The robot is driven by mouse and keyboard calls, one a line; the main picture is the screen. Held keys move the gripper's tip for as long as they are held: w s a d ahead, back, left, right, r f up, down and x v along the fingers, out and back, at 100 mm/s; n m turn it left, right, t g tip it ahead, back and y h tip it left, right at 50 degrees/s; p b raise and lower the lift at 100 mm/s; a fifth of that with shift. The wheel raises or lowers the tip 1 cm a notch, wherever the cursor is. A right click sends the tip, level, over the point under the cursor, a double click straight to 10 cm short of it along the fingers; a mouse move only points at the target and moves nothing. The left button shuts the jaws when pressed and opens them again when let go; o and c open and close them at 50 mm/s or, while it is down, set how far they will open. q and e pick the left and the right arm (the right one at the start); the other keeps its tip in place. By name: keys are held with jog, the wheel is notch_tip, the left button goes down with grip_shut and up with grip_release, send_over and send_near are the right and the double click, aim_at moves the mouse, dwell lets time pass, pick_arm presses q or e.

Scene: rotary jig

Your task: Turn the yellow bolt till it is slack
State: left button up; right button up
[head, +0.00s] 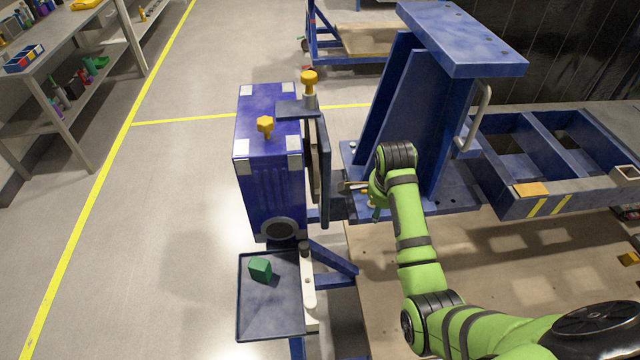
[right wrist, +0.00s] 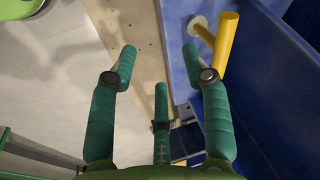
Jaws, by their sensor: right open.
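Two yellow bolts with knob heads show in the head view: one (head: 309,79) stands upright on a grey post, and the other (head: 265,126) is on top of the blue box (head: 270,185). A yellow handle (right wrist: 226,48) on a round pale boss shows in the right wrist view, beside the right fingertip. I cannot tell which of these is the task's bolt. My right gripper (right wrist: 160,58) is open, with nothing between its teal fingers. In the head view the right gripper (head: 367,196) is beside the jig's pivot, partly hidden by its own wrist. My left gripper is not in view.
The blue jig frame (head: 465,40) stands close behind my right arm. A dark tray (head: 255,310) with a green block (head: 260,269) is at the front. A blue compartmented base (head: 545,150) lies to the right.

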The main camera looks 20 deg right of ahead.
jog(key=w+r+m+y, duration=0.1)
jog(key=w+r+m, duration=0.3)
jog(key=w+r, duration=0.1)
jog(key=p+x, duration=0.1)
jog(key=x, duration=0.4)
jog(key=shift+d+f+p, duration=0.1)
jog(key=shift+f+p, duration=0.05)
jog(key=shift+p, duration=0.25)
jog(key=shift+x, duration=0.8)
